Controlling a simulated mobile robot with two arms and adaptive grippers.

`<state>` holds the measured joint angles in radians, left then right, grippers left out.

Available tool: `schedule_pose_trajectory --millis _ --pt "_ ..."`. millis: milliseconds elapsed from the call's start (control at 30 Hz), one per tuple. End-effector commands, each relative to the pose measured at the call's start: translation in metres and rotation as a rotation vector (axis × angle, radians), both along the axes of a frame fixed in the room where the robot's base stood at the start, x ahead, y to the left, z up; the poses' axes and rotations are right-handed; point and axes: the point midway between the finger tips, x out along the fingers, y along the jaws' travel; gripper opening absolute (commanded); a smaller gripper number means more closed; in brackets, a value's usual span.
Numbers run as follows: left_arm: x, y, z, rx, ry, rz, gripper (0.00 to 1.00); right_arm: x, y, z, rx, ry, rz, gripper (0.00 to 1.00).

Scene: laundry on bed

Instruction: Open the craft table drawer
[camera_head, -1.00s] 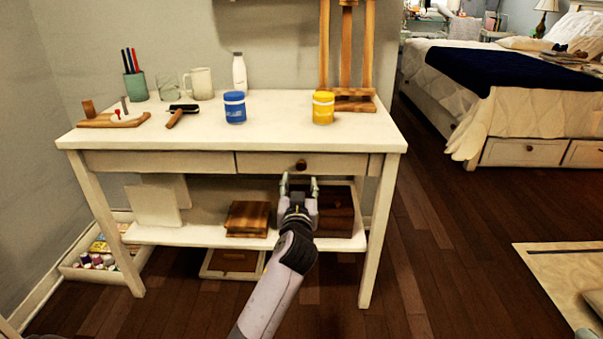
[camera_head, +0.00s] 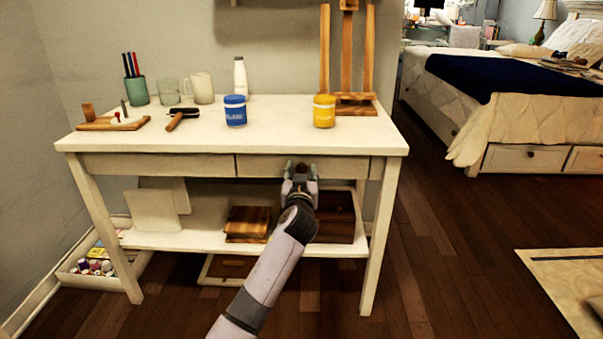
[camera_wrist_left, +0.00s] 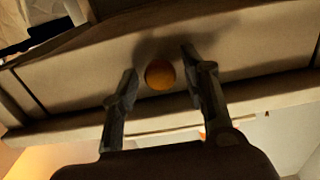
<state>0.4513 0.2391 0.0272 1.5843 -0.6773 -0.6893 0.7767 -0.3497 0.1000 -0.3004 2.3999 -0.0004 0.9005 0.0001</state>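The white craft table (camera_head: 200,135) stands against the wall with two drawers under its top. The right drawer (camera_head: 260,166) has a round wooden knob (camera_wrist_left: 160,75); its front looks flush with the table. My left gripper (camera_head: 301,170) is at this drawer front and mostly hides the knob in the head view. In the left wrist view, my left gripper (camera_wrist_left: 158,80) is open, with one finger on each side of the knob and gaps between. The right gripper is not in view.
A blue jar (camera_head: 235,112), a yellow jar (camera_head: 324,112) and an easel (camera_head: 356,103) stand on the tabletop. Wooden boxes (camera_head: 248,222) sit on the lower shelf.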

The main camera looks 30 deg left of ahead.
Motion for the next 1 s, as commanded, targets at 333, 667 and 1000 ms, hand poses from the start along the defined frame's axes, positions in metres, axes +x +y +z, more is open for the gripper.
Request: schedule_pose_trajectory --millis 333,667,1000 --pt "-0.0003 -0.0002 -0.0002 0.000 0.000 0.000 0.16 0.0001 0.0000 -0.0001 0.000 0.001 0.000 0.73" --pt "-0.0003 -0.0001 -0.0003 0.000 0.000 0.000 0.00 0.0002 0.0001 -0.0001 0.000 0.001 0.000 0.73" --pt "-0.0003 -0.0001 -0.0003 0.000 0.000 0.000 0.00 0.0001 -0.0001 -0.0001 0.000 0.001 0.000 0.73"
